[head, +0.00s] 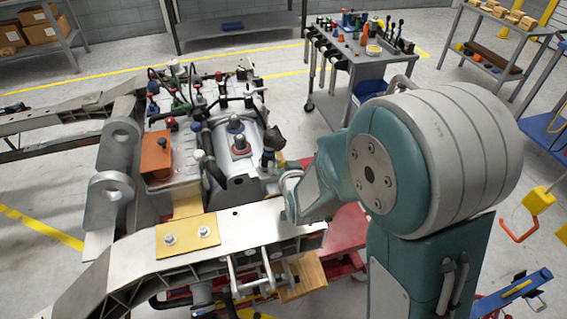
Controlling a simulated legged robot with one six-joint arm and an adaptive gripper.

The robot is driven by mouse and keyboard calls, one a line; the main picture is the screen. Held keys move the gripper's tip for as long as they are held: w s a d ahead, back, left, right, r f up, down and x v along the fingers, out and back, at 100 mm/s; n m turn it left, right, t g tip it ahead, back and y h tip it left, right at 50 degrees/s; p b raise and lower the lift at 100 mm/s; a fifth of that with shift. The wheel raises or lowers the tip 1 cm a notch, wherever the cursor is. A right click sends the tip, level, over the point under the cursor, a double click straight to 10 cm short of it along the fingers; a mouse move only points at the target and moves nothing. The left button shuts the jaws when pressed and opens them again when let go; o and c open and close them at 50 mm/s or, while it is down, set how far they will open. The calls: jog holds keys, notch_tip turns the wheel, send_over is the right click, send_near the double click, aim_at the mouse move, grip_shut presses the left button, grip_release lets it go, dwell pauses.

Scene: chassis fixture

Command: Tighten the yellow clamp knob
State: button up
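I cannot pick out a yellow clamp knob with certainty in the head view. A flat yellow plate (177,245) with two silver bolts sits on the grey chassis beam (268,222). My gripper (273,138) seems to be the small dark end of my arm, just right of the silver cylindrical housing (238,180). Its fingers are too small to make out, and I cannot tell if it touches anything.
An orange block (156,160) sits on the fixture's left, beside large grey lugs (111,188). A tool cart (375,66) stands behind on the right. Shelves line the back and right. A red stand (350,235) shows under the beam. Open floor lies between fixture and cart.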

grip_shut()
jog(key=shift+m, duration=0.4)
jog(key=m, duration=0.3)
jog(key=m+h, duration=0.1)
jog(key=m, duration=0.2)
jog(key=shift+h, duration=0.3)
jog(key=m+g+h, duration=0.1)
jog(key=m, duration=0.6)
jog(key=m+g, duration=0.1)
jog(key=m, duration=0.5)
jog(key=shift+d+g, duration=0.1)
jog(key=shift+g, duration=0.3)
jog(key=m+g, duration=0.1)
jog(key=m, duration=0.3)
jog(key=shift+s+f, duration=0.1)
jog(key=shift+f, duration=0.05)
jog(key=shift+m, duration=1)
jog(key=shift+s+f, duration=0.1)
